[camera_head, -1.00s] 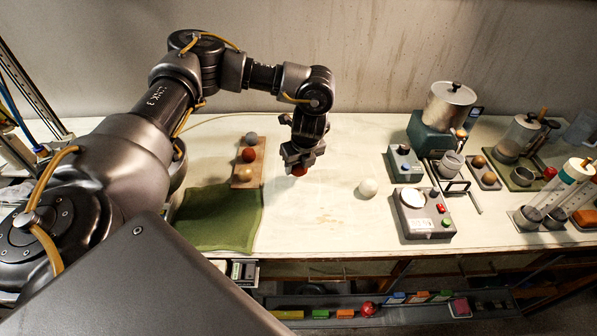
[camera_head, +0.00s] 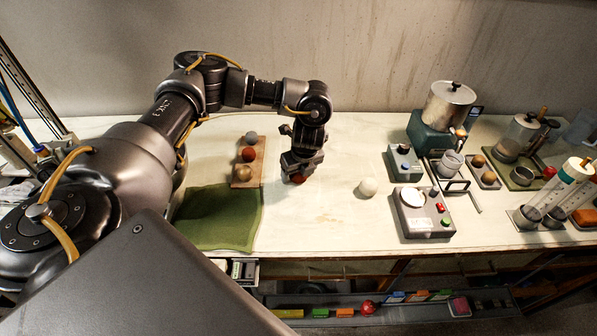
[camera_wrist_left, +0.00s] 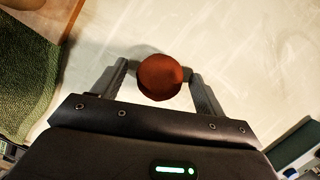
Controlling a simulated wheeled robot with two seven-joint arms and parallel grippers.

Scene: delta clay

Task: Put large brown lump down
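A reddish-brown round lump (camera_wrist_left: 160,77) sits between the two fingers of my left gripper (camera_wrist_left: 160,80) in the left wrist view. A narrow strip of pale tabletop shows between the lump and the left finger, and the right finger is close beside it. The fingers look open around the lump. In the head view my left gripper (camera_head: 299,174) points down at the table (camera_head: 320,220), with the lump (camera_head: 298,179) low under it, seemingly at the tabletop. The fingers mostly hide it there. My right gripper is not in view.
A wooden board (camera_head: 240,184) with grey, red-brown and tan balls stands left of my gripper. A green cloth (camera_head: 220,218) lies in front of it. A cream ball (camera_head: 368,187) and a grey scale (camera_head: 423,215) are to the right. The tabletop in front of my gripper is clear.

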